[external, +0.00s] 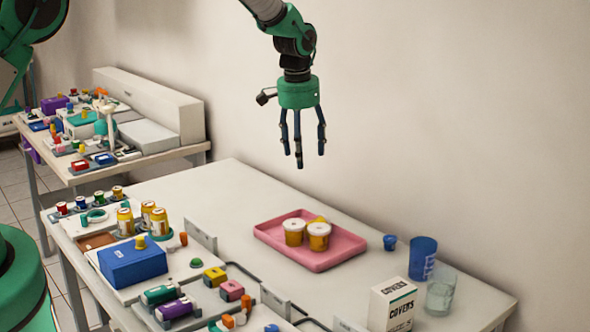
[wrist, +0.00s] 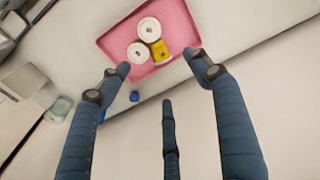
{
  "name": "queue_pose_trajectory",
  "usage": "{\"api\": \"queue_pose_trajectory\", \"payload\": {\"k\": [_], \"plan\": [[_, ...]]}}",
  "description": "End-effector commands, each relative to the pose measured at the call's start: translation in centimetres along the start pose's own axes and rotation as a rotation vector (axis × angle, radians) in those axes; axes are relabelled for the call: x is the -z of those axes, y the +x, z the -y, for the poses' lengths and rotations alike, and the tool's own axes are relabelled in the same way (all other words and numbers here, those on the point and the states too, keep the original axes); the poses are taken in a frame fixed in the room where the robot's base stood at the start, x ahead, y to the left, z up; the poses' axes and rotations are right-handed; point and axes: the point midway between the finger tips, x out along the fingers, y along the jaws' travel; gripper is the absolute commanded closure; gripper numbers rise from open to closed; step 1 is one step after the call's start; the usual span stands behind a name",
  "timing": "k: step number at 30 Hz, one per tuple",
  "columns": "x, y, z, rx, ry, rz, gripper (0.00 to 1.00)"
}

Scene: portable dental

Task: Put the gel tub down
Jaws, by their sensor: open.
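Two amber tubs with white lids stand upright side by side on the pink tray (external: 350,252), a left tub (external: 294,233) and a right tub (external: 319,237). I cannot tell which is the gel tub. A small yellow item (external: 317,220) sits just behind them, partly hidden. The wrist view shows the round white lids, one upper (wrist: 150,29) and one lower (wrist: 139,53), and the yellow item (wrist: 160,50) beside them on the tray (wrist: 113,42). My gripper (external: 301,155) is open and empty, fingers pointing down, well above the table and clear of the tubs.
Right of the tray are a small blue item (external: 389,242), a blue cup (external: 422,259), a clear cup (external: 440,293) and a COVERS box (external: 392,305). Jars, a blue box (external: 132,262) and small blocks crowd the left.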

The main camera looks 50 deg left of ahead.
Motion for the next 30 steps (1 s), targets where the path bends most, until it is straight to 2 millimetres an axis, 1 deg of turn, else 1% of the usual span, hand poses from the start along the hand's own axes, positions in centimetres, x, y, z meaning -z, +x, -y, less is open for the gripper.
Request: {"api": "queue_pose_trajectory", "payload": {"k": [5, 8, 11, 14, 17, 20, 24, 30], "plan": [[0.0, 0.0, 0.0, 0.000, 0.000, 0.000, 0.36], [0.0, -0.4, -0.1, 0.000, 0.001, -0.002, 0.36], [-0.2, -1.4, -0.2, -0.001, 0.003, -0.007, 0.36], [-0.6, -3.3, -0.5, -0.002, 0.007, -0.016, 0.36], [-1.3, -5.8, -0.9, -0.003, 0.013, -0.028, 0.36], [-2.3, -8.9, -1.4, -0.004, 0.021, -0.042, 0.36], [-4.1, -13.6, -2.1, -0.007, 0.033, -0.063, 0.36], [-7.3, -19.7, -2.9, -0.011, 0.050, -0.094, 0.36]]}}
